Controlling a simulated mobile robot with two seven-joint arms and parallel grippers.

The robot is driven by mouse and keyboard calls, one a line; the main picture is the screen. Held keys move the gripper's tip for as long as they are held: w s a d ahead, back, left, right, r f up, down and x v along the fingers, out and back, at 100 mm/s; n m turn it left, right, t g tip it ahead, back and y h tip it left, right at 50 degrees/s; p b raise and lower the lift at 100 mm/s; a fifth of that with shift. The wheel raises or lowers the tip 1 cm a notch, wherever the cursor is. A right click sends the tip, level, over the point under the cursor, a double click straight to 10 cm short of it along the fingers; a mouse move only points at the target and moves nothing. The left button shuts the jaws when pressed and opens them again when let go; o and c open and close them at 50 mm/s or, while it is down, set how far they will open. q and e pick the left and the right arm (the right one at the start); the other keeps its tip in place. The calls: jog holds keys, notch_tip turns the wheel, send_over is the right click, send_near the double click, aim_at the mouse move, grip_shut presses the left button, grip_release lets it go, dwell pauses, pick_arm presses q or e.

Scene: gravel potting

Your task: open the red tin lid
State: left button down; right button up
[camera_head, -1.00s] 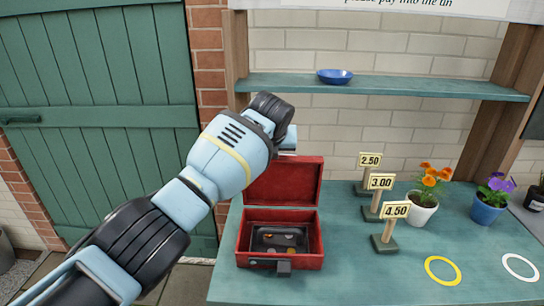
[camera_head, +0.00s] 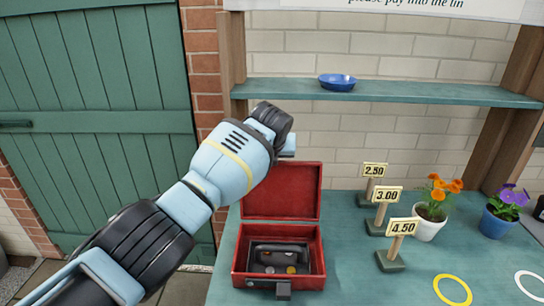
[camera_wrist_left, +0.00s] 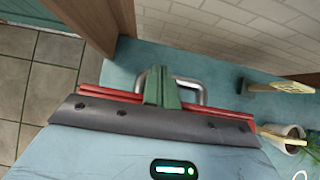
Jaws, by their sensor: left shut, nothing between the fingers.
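The red tin stands on the green-blue counter in the head view, its box (camera_head: 317,262) open at the top. Its red lid (camera_head: 283,192) stands raised, roughly upright, at the back of the box. A dark insert with a few coins shows inside. My left gripper (camera_head: 287,146) is just above the lid's top edge, mostly hidden behind my wrist. In the left wrist view its green fingers (camera_wrist_left: 162,75) are together and empty. A silvery handle (camera_wrist_left: 192,84) shows behind them, and red edges (camera_wrist_left: 95,92) show on both sides; contact cannot be told. My right gripper is out of view.
Price signs (camera_head: 396,240) stand right of the tin, then an orange-flowered white pot (camera_head: 428,228) and a purple-flowered blue pot (camera_head: 497,222). A shelf (camera_head: 430,93) with a blue bowl (camera_head: 337,83) is above. Counter (camera_head: 365,285) between tin and yellow ring (camera_head: 453,290) is clear.

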pick_arm(q)
jog(key=shift+s+f, duration=0.1)
jog(key=shift+f, duration=0.2)
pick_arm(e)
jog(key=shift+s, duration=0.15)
